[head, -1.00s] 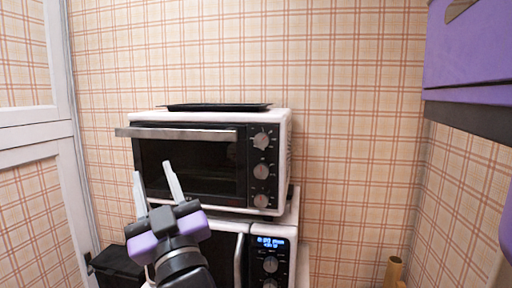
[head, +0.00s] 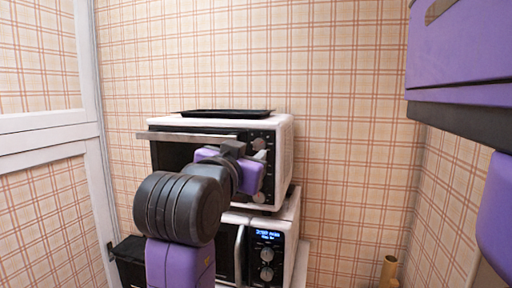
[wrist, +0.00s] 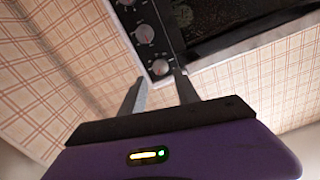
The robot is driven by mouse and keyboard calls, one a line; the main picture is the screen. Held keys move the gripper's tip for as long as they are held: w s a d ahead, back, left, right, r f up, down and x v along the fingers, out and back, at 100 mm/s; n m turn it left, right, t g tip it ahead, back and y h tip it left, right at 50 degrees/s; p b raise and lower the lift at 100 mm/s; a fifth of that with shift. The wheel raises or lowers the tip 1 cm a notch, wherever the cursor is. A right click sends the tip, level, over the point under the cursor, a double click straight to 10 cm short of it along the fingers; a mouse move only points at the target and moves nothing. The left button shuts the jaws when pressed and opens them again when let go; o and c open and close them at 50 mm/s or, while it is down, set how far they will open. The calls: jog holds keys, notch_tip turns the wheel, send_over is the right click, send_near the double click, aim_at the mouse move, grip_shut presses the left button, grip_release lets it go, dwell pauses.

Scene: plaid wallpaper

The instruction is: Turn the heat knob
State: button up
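The white toaster oven (head: 284,160) stands on the microwave in the head view, its black knob panel partly covered by my arm. Its top knob (head: 259,144) shows just above my gripper. In the wrist view, which is turned over, several knobs run along the panel. The nearest knob (wrist: 160,67) appears between the tips of my gripper (wrist: 158,76). My gripper's fingers are apart, with a gap between them, one tip on each side of that knob in the picture. Whether they touch it cannot be told. Knob labels are too small to read.
The oven door handle (head: 185,136) sticks out close to my gripper. A dark tray (head: 228,113) lies on top of the oven. The microwave (head: 268,253) is below. The wall beside the oven is clear.

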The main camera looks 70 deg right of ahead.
aim_at(259, 145)
jog(key=d, duration=0.2)
jog(key=d+p, duration=0.1)
jog(key=d, duration=0.1)
jog(key=d+p, duration=0.1)
jog(key=d, duration=0.1)
jog(key=shift+w+r, duration=0.15)
jog(key=shift+w, duration=0.1)
jog(key=shift+d, duration=0.5)
grip_shut()
